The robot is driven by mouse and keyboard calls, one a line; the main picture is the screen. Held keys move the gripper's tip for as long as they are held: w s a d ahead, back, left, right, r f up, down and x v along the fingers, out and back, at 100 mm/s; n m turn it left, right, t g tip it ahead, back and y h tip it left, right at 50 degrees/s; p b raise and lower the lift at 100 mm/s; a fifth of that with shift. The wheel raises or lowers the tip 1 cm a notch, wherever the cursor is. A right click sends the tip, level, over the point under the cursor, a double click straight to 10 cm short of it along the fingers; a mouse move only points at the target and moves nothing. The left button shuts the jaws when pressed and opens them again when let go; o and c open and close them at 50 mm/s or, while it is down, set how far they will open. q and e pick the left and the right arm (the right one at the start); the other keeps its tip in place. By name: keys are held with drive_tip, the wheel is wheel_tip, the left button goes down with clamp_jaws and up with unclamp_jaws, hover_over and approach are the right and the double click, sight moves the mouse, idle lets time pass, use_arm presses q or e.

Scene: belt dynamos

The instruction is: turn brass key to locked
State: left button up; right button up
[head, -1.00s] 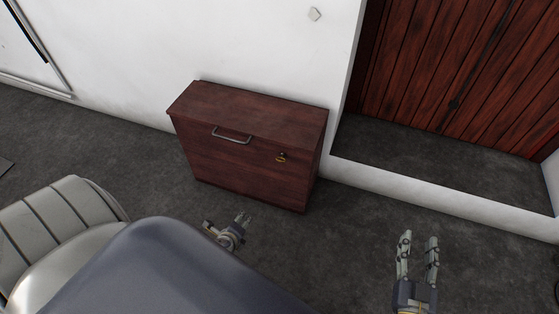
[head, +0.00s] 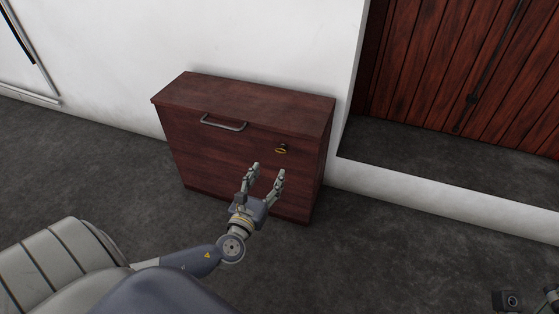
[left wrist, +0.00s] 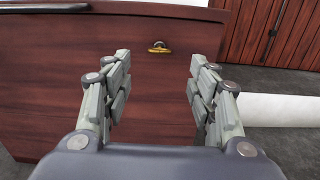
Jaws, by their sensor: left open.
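The brass key (head: 282,149) sits in the upper right of the front of a dark red-brown wooden cabinet (head: 205,152). In the left wrist view the key (left wrist: 159,48) shows ahead, between and beyond the two fingers, with its bow lying sideways. My left gripper (head: 269,169) is open and empty, just below and in front of the key, not touching it. In the left wrist view its fingers (left wrist: 160,75) stand wide apart. Only a small part of my right arm shows at the lower right corner, and its fingers cannot be made out.
A grey bar handle (head: 223,123) sticks out from the cabinet front, left of the key. The cabinet stands against a white wall (head: 270,45). A plank door (head: 450,70) is at the right, behind a low white ledge (head: 440,190). Dark floor (head: 385,260) is clear at right.

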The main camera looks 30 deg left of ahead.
sight(280, 153)
use_arm(q)
drive_tip(key=b+x, duration=0.2)
drive_tip(key=x, duration=0.8)
drive_tip(key=shift+w+a+b, duration=0.15)
drive_tip(key=shift+w+b, duration=0.1)
drive_tip(key=shift+b, duration=0.05)
drive_tip(key=c, duration=1.1)
